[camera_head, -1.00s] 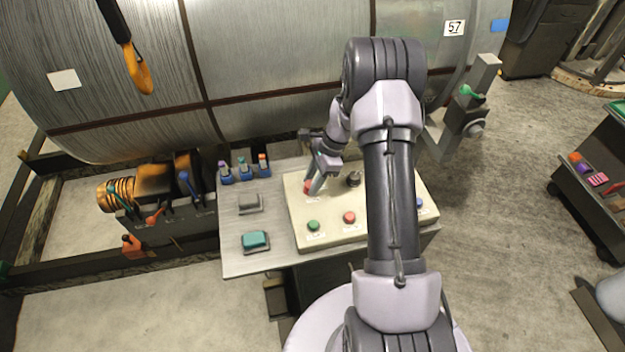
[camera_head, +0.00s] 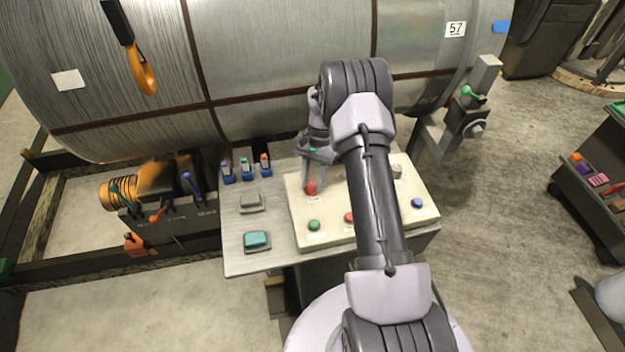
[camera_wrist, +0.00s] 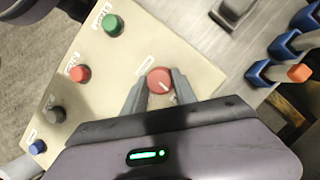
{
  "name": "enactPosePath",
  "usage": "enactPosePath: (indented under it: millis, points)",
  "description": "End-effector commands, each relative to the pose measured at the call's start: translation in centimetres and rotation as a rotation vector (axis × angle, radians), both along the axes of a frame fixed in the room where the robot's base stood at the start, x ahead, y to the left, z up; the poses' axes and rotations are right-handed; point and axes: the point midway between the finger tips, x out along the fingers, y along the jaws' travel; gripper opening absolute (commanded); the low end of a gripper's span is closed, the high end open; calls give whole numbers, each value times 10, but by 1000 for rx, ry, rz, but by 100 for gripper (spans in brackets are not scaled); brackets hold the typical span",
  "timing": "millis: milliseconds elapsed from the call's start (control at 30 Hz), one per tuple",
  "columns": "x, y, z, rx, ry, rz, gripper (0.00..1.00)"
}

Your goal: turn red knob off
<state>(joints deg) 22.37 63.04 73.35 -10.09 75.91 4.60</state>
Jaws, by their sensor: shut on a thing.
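The red knob (camera_head: 311,187) sits at the upper left of the cream control panel (camera_head: 330,240). In the wrist view the red knob (camera_wrist: 159,80) is round, with a pale pointer line on its face. My gripper (camera_head: 313,186) reaches down from above. Its two fingers stand on either side of the knob and are shut on it, as the wrist view (camera_wrist: 158,88) also shows. A label beside the knob is partly covered by a finger and cannot be read.
The panel also bears a green button (camera_head: 314,225), a red button (camera_head: 349,217), a blue button (camera_head: 417,203) and a grey knob (camera_head: 396,171). Left of it are a teal switch (camera_head: 257,240), a grey switch (camera_head: 250,202) and small blue-based toggles (camera_head: 247,169). A large drum (camera_head: 290,60) stands behind.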

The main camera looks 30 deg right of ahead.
Motion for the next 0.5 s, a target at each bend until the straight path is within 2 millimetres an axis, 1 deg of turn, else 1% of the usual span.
enactPosePath:
  millis: [233,500]
  points:
    - [0,0,0,0,0,73,0]
    - [0,0,0,-1,0,95,0]
